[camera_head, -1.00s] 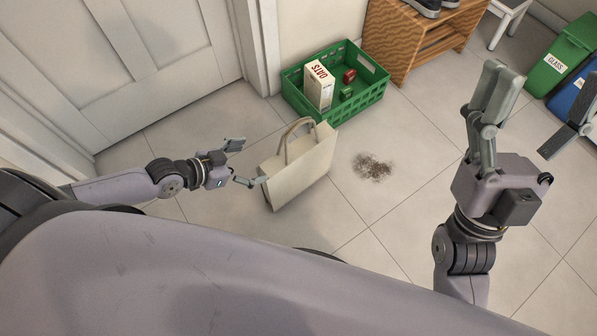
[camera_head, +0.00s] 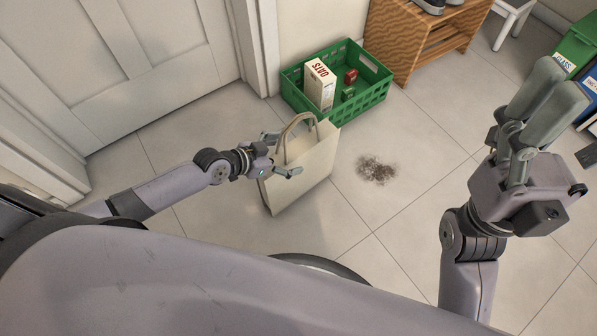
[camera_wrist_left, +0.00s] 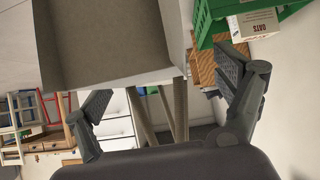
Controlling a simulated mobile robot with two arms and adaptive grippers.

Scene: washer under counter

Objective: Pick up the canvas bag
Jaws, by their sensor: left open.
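The cream canvas bag (camera_head: 312,168) stands upright on the tiled floor in the head view, its looped handles (camera_head: 297,122) raised. My left gripper (camera_head: 280,155) is open at the bag's left side, close to the handles' base. In the left wrist view the bag (camera_wrist_left: 110,45) fills the upper left, and its handle straps (camera_wrist_left: 180,108) pass between the two spread fingers (camera_wrist_left: 165,95). I cannot tell whether a finger touches the bag. My right gripper (camera_head: 537,105) is raised at the right, away from the bag; its opening is unclear from this angle.
A green crate (camera_head: 310,106) with an oats box (camera_head: 320,84) and small red and green items stands right behind the bag. A wooden rack (camera_head: 415,45) with shoes is farther back. A dark dirt patch (camera_head: 376,170) lies right of the bag. Bins (camera_head: 580,45) stand far right.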

